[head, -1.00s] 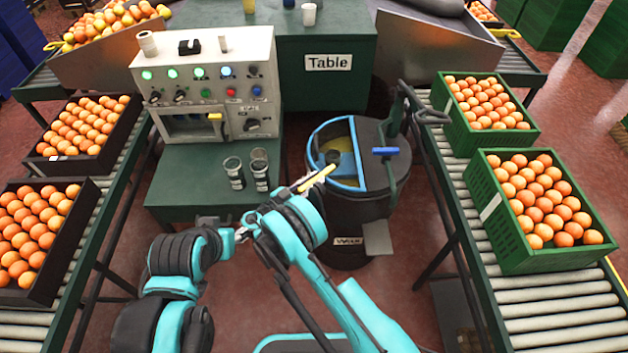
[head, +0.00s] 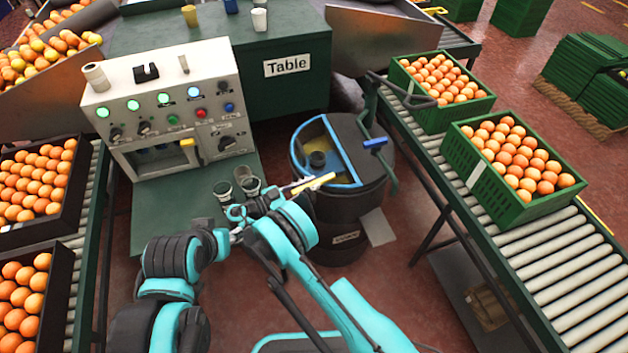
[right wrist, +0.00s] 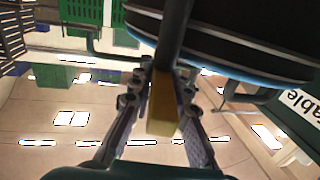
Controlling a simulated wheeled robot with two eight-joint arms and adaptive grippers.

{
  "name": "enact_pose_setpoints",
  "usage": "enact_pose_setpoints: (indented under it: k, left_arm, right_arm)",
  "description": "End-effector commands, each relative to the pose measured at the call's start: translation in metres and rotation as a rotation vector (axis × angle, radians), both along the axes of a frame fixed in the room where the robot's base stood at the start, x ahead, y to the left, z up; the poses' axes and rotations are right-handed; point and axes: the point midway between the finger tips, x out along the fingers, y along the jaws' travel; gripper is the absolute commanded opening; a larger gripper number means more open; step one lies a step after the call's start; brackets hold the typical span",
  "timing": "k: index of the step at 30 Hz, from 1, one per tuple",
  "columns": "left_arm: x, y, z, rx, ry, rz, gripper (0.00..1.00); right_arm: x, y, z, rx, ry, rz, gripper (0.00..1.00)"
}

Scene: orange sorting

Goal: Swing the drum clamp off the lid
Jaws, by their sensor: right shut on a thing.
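The dark drum (head: 343,205) stands in the middle of the head view with a blue-rimmed lid (head: 338,150). A dark knob and a yellow patch show inside the rim. A blue handle (head: 375,143) is at its right side. My right gripper (head: 297,187) is shut on a yellow bar (head: 318,183), seemingly the clamp's handle, at the drum's near left edge. In the right wrist view the yellow bar (right wrist: 163,105) lies between the fingers (right wrist: 160,88), joined to a dark rod under the drum's rim. My left gripper (head: 238,213) is small and partly hidden near the dark cups.
A white control box (head: 165,85) stands on a green bench (head: 185,200) at the left, with dark cups (head: 246,182) on it. Roller conveyors carry orange crates: black (head: 30,255) at left, green (head: 500,195) at right. A labelled table (head: 285,66) stands behind.

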Motion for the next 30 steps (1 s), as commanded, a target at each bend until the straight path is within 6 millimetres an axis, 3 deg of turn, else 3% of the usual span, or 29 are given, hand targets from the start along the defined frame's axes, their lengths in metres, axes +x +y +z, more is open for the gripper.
enact_pose_setpoints:
  k: [13, 14, 15, 16, 25, 30]
  left_arm:
    - [0.0, 0.0, 0.0, 0.0, 0.0, 0.0, 0.4]
    - [0.0, 0.0, 0.0, 0.0, 0.0, 0.0, 0.4]
    - [0.0, 0.0, 0.0, 0.0, 0.0, 0.0, 0.4]
    - [0.0, 0.0, 0.0, 0.0, 0.0, 0.0, 0.4]
    - [0.0, 0.0, 0.0, 0.0, 0.0, 0.0, 0.4]
    - [0.0, 0.0, 0.0, 0.0, 0.0, 0.0, 0.4]
  right_arm:
    - [-0.002, 0.002, 0.0, 0.001, 0.0, -0.004, 0.0]
    - [-0.002, 0.002, 0.0, 0.001, 0.0, -0.004, 0.25]
    - [-0.002, 0.002, 0.0, 0.001, 0.0, -0.004, 0.35]
    - [-0.002, 0.002, 0.0, 0.001, 0.0, -0.004, 0.38]
    - [-0.003, 0.003, 0.001, 0.001, 0.0, -0.004, 0.38]
    - [-0.003, 0.003, 0.02, 0.001, 0.0, -0.004, 0.38]
